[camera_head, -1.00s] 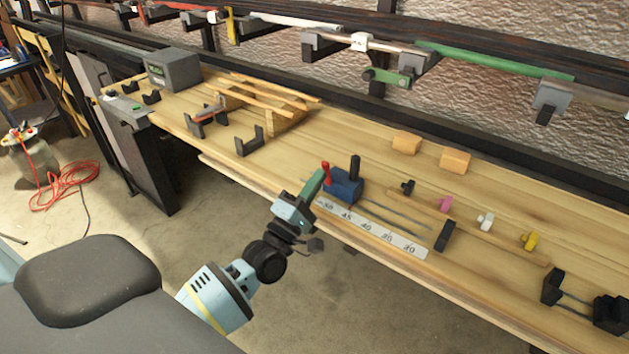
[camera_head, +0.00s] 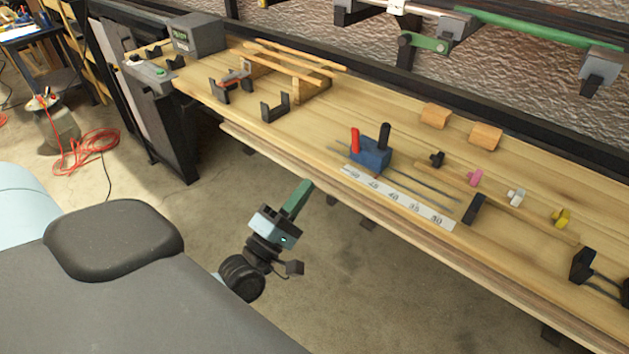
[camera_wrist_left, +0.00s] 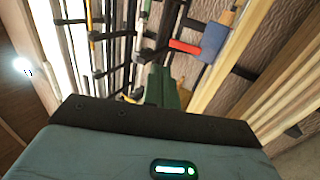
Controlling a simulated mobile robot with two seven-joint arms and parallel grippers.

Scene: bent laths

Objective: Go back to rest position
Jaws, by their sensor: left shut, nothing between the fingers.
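My left gripper (camera_head: 300,195) is in front of the bench's front edge, over the floor, with its green fingers pointing up and towards the bench. The fingers are closed together and hold nothing. In the left wrist view the green fingers (camera_wrist_left: 164,88) rise at the middle, with the bench edge to their right. The workbench (camera_head: 400,130) lies beyond the gripper, apart from it. A blue block (camera_head: 371,158) with a red handle (camera_head: 355,139) and a black post stands on the bench near the white scale (camera_head: 398,198). My right gripper is not in view.
A wooden stand with laths (camera_head: 300,64) and black holders is on the bench's left part. Two wood blocks (camera_head: 485,136) and several coloured knobs are on the right part. A wall rack (camera_head: 545,40) runs behind. Open floor (camera_head: 240,180) lies before the bench.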

